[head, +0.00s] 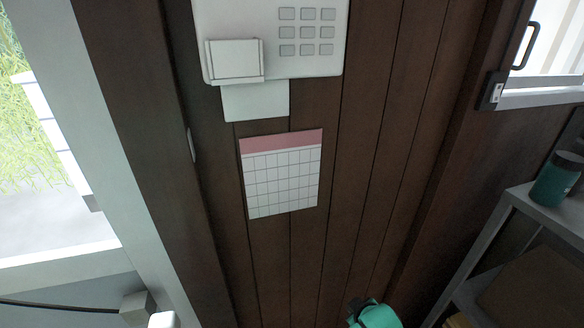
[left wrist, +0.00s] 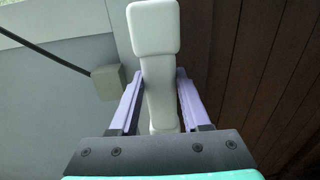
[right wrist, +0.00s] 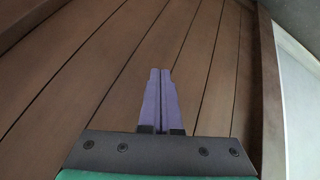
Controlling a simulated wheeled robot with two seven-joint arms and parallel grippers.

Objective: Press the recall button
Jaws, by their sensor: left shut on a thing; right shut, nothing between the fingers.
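A pale wall unit (head: 312,68) with a keypad of several grey buttons (head: 307,32) is at the top of the head view, cut off by its upper edge. The buttons show no readable labels, so I cannot tell which is recall. A raised holder (head: 235,59) on its left looks empty. My left gripper (left wrist: 157,78) is shut around a white handset (left wrist: 160,95), whose end also shows at the bottom left of the head view (head: 162,320). My right gripper (right wrist: 160,72) is shut and empty, in front of wood planks; only its teal arm part shows in the head view.
A white paper (head: 255,103) and a calendar (head: 282,178) hang on the plank wall below the unit. A grey block (head: 135,308) with a dark cord is at lower left. A shelf (head: 525,198) with a teal can (head: 557,178) stands at right, and a window is beyond.

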